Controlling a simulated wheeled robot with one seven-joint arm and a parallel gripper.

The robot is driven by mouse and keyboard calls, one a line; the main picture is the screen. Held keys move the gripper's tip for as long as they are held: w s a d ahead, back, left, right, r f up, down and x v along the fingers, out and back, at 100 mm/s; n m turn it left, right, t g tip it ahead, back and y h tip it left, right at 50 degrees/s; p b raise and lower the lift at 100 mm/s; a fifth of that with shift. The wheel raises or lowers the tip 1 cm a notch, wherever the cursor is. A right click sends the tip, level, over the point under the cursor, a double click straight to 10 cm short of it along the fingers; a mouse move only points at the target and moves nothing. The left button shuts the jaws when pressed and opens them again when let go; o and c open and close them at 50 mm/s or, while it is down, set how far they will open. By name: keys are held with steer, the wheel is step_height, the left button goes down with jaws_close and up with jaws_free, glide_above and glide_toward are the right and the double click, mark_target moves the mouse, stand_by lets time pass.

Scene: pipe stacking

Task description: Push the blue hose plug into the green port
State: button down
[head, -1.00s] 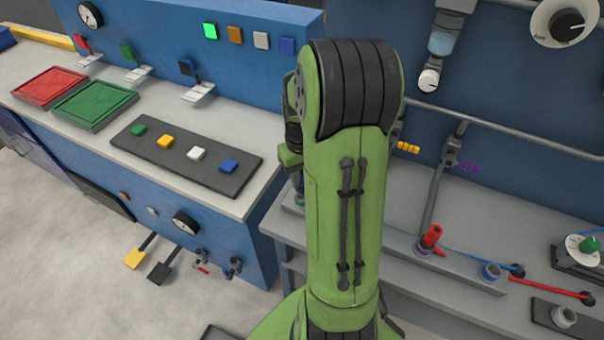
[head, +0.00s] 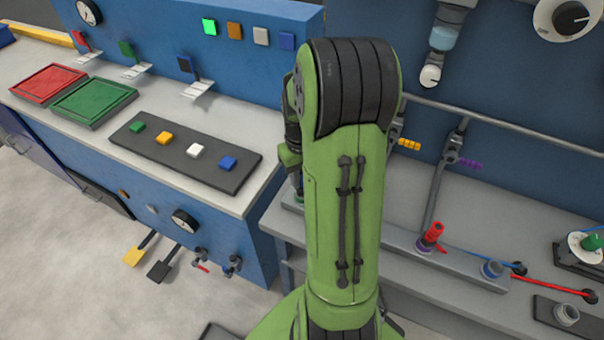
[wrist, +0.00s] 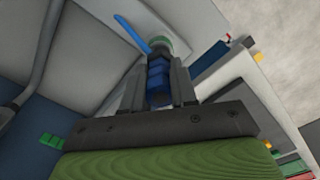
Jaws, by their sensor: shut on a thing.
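In the wrist view, my gripper (wrist: 157,72) is shut on the blue hose plug (wrist: 157,75), with one dark finger on each side. The green-rimmed port (wrist: 164,42) lies just past the fingertips, in line with the plug. The plug's front end meets the port's outline, but I cannot tell how deep it sits. A blue hose (wrist: 131,34) shows beside the port. In the head view, my green arm hides the gripper and plug.
A red plug or fitting (head: 432,234) and a blue port (head: 491,270) stand on the grey ledge (head: 460,272) right of my arm. A pipe rail (head: 500,137) crosses the blue back wall. A button console (head: 185,155) stands to the left.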

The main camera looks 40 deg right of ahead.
steer(key=shift+f, duration=0.1)
stand_by(0.3)
steer(key=shift+f+b, duration=0.35)
steer(key=shift+f+b, duration=0.4)
steer(key=shift+f, duration=0.15)
steer(key=c, duration=0.8)
jaws_free()
step_height(320, 180, up, 16)
steer(key=p, duration=0.5)
steer(key=shift+f, duration=0.1)
